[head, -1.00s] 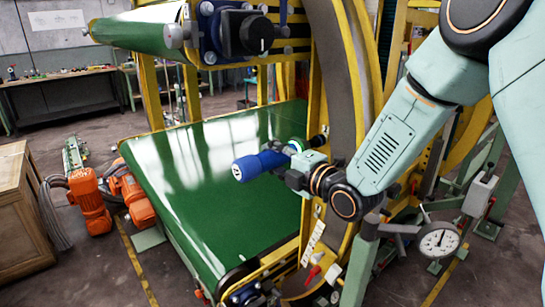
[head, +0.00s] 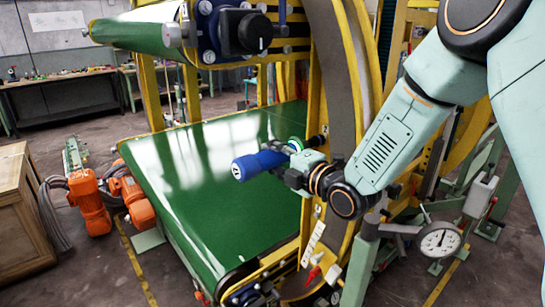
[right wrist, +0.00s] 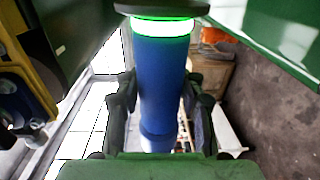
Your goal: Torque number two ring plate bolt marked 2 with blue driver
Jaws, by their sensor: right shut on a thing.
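The blue driver (head: 259,162) is held by my right gripper (head: 292,166) above the green belt, next to the yellow ring frame. In the right wrist view the driver's blue body (right wrist: 163,85) stands between the two fingers (right wrist: 158,100), with a glowing green band at its top end against a dark round part. The driver's green-ringed end (head: 296,144) points toward the ring frame in the head view. The ring plate bolts and the mark 2 cannot be made out. My left gripper does not show.
The green belt (head: 190,225) lies under the driver. The yellow and grey ring (head: 345,75) rises just right of it. Orange motors (head: 90,200) and a wooden crate (head: 22,225) are at the left on the floor.

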